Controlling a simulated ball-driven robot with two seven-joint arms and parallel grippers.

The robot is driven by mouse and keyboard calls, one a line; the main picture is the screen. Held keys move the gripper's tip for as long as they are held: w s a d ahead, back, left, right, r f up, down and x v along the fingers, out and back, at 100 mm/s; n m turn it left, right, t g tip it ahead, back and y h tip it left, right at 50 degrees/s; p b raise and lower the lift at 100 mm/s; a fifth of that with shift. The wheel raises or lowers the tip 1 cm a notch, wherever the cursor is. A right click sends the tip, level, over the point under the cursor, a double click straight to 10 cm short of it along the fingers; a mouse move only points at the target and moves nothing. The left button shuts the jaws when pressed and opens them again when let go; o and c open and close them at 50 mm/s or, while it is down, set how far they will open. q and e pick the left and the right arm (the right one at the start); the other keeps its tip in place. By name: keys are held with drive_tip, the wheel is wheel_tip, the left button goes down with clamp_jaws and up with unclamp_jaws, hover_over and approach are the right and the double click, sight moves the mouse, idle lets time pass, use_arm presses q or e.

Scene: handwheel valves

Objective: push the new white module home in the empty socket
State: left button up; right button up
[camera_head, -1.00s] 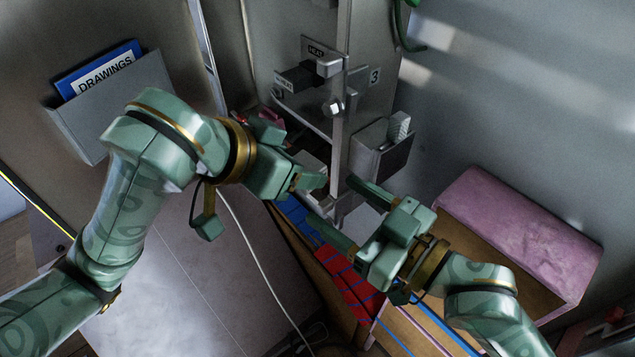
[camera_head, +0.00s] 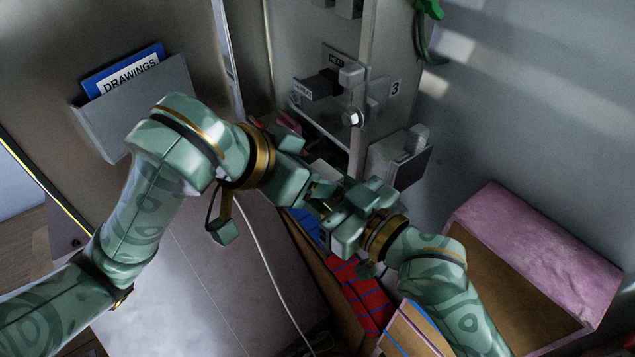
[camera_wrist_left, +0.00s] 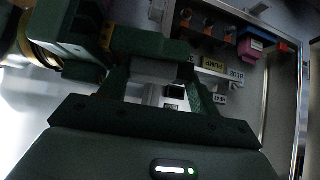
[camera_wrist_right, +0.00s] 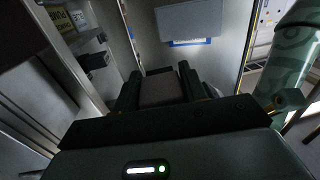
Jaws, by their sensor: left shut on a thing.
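My left gripper (camera_head: 322,190) is in the middle of the head view, in front of the open cabinet. In the left wrist view its fingers are shut on a pale block (camera_wrist_left: 158,72), which looks like the white module. My right gripper (camera_head: 338,207) meets the left one there. In the right wrist view a grey-brown block (camera_wrist_right: 160,90) lies between its fingers; I cannot tell whether they grip it. A row of sockets (camera_wrist_left: 208,24) with orange inside shows in the left wrist view, beside a pink module (camera_wrist_left: 251,50). I cannot tell which socket is empty.
A grey box (camera_head: 400,158) hangs on the cabinet's right side. A DRAWINGS holder (camera_head: 130,105) is on the left door. A pink-covered box (camera_head: 540,255) stands at right. PUMP, BLUE and HEAT labels (camera_wrist_left: 222,72) show.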

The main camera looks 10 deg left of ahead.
use_arm(q)
drive_tip(key=o, duration=1.1)
use_arm(e)
drive_tip(key=shift+s+a, duration=0.1)
drive_tip(key=shift+s, duration=0.05)
drive_tip(key=shift+c, duration=0.2)
